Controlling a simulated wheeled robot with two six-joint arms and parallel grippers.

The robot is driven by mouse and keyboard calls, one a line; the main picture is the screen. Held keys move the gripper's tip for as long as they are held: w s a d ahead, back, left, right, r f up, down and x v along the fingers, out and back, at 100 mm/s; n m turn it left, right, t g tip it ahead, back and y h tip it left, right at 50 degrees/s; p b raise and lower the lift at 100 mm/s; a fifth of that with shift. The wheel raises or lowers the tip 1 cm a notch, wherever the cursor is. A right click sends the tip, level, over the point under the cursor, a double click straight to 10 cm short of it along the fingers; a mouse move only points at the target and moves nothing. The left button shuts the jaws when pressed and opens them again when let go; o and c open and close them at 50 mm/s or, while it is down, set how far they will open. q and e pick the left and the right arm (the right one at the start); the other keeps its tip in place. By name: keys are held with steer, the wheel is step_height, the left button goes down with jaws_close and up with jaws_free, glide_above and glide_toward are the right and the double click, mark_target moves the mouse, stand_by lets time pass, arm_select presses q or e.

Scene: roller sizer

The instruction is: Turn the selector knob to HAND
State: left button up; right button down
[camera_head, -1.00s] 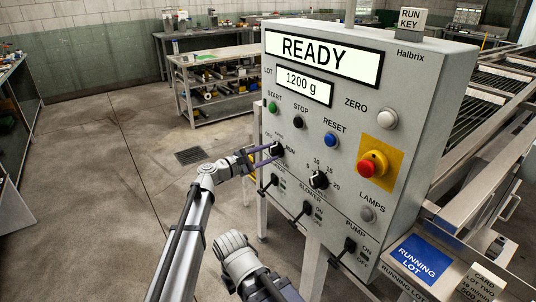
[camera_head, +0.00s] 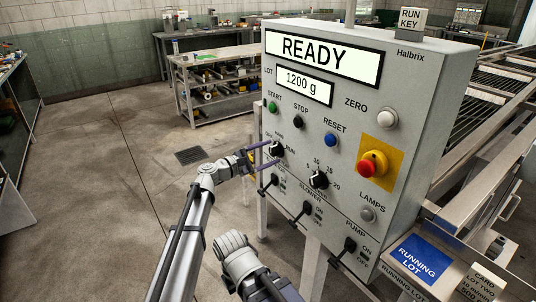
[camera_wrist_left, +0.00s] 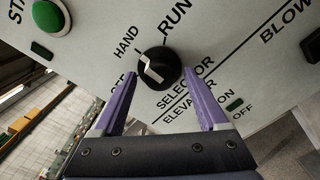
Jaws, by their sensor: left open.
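The selector knob (camera_head: 277,149) is a black round knob with a white pointer, low on the left of the grey panel. In the left wrist view the knob (camera_wrist_left: 158,68) shows HAND printed at its upper left, RUN at its upper right and OFF at its lower left, partly hidden. The pointer's exact direction is hard to tell. My left gripper (camera_head: 275,153) is open, its purple fingers reaching to either side of the knob. In the left wrist view the fingertips (camera_wrist_left: 158,73) flank the knob with small apparent gaps; contact cannot be told. My right gripper is out of view.
Just below sits the elevator switch (camera_head: 268,184), with the blower (camera_head: 303,211) and pump (camera_head: 344,251) switches further right. The green START button (camera_head: 272,107) is above; a dial (camera_head: 318,180) and red emergency button (camera_head: 371,165) are to the right. Floor left of the panel is clear.

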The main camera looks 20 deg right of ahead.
arm_select(q)
steer(key=v, duration=0.7)
steer(key=shift+s+a, duration=0.15)
steer(key=shift+a, duration=0.2)
steer(key=s+a+f+m+g+y, duration=0.4)
steer(key=s+a+f+m+y, duration=0.5)
steer(key=s+a+f, duration=0.6)
steer(key=s+a+f+m+g+y, duration=0.1)
steer(key=s+a+f+m+y, duration=0.2)
steer(key=s+a, duration=0.4)
steer(key=s+a+f+m+y, duration=0.1)
steer(key=s+a+f+y, duration=0.35)
steer(key=a, duration=0.45)
steer(key=s+d+r+m+g+y+p, duration=0.1)
steer(key=s+d+r+m+p, duration=0.2)
steer(key=s+d+r+p, duration=0.3)
steer(key=d+r+p, duration=0.3)
steer(key=d, duration=0.1)
steer(key=shift+s+d+r+m+y, duration=0.35)
steer(key=shift+d+r+m, duration=0.05)
